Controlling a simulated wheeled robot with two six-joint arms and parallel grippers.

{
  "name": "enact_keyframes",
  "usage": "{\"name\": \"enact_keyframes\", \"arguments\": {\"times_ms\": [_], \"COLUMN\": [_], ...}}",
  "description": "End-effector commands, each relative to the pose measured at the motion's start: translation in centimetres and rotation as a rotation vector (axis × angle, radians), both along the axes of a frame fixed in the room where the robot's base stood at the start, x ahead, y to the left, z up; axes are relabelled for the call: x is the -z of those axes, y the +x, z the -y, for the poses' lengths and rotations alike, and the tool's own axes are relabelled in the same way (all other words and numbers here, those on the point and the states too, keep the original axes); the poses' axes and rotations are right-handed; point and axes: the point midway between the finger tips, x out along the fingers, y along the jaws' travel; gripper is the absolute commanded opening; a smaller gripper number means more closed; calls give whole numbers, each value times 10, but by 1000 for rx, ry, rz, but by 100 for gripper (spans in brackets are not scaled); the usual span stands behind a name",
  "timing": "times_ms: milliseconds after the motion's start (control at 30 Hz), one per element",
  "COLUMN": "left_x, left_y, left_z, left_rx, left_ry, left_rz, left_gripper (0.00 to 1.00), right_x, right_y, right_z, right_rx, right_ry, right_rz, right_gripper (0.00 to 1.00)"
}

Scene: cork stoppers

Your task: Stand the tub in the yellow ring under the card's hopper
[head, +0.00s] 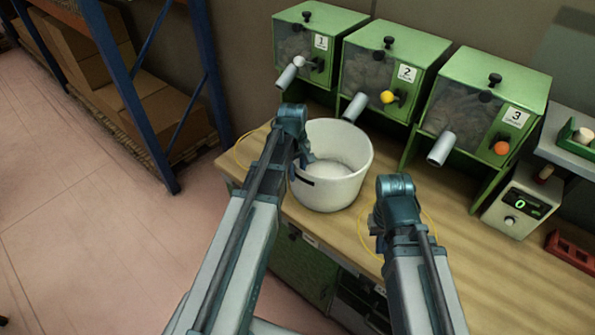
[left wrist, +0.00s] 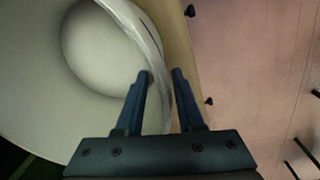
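The white tub (head: 335,190) stands upright on the wooden bench, in front of hoppers 1 and 2; it hides the bench beneath it. One yellow ring (head: 238,151) shows to its left and another (head: 437,222) to its right, behind my right gripper. My left gripper (head: 303,165) is at the tub's left rim. In the left wrist view, the fingers (left wrist: 162,75) straddle the tub's rim (left wrist: 152,45) with a gap beside it, so they look open. My right gripper (head: 374,228) is right of the tub, apart from it; its fingers are mostly hidden. I cannot make out the card.
Green hoppers marked 1 (head: 310,20), 2 (head: 395,45) and 3 (head: 490,80) line the back, spouts forward. A box with a green display (head: 520,203), a red block (head: 572,250) and a green tray (head: 567,142) are at right. Blue shelving (head: 130,90) stands left.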

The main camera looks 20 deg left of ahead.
Motion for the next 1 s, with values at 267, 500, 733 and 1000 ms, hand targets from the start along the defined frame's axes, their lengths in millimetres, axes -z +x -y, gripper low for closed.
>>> {"name": "enact_keyframes", "arguments": {"times_ms": [267, 500, 733, 1000], "left_x": [-41, -79, -108, -113], "left_y": [-2, -4, -6, -7], "left_z": [-1, -3, -4, -4], "left_rx": [0, -1, -1, 4], "left_ry": [0, 0, 0, 0], "left_rz": [0, 0, 0, 0], "left_gripper": [37, 37, 37, 37], "right_x": [-41, -79, -108, -113], "right_y": [0, 0, 0, 0], "right_z": [0, 0, 0, 0], "right_rx": [5, 12, 13, 12], "right_ry": [1, 3, 2, 2], "right_rz": [0, 0, 0, -2], "right_gripper": [0, 0, 0, 0]}}
